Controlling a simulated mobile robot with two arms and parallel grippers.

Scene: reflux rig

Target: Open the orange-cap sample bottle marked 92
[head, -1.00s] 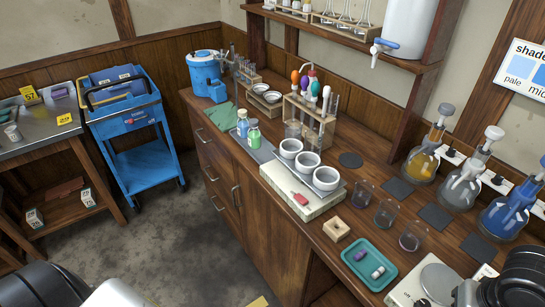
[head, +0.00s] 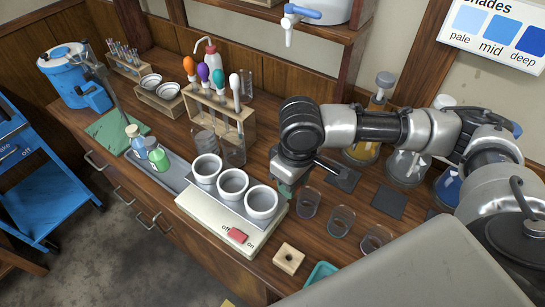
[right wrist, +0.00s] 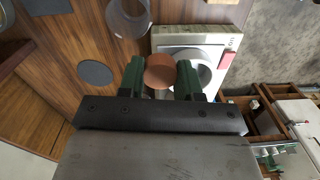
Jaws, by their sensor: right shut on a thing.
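My right gripper (head: 285,190) hangs over the bench, just right of the right-hand white bowl in the head view. In the right wrist view its two green fingers (right wrist: 160,78) are shut on a round orange-brown cap (right wrist: 160,72), seen from above. Whether a bottle is under the cap is hidden, and no number 92 can be read. My left gripper is not in view.
Three white bowls (head: 233,184) stand on a white hotplate (head: 205,215) with a red switch. Several clear beakers (head: 308,202) and a wooden block (head: 289,258) are close by. Blue and green bottles (head: 157,155) stand further left. Flasks (head: 405,168) stand behind my right arm.

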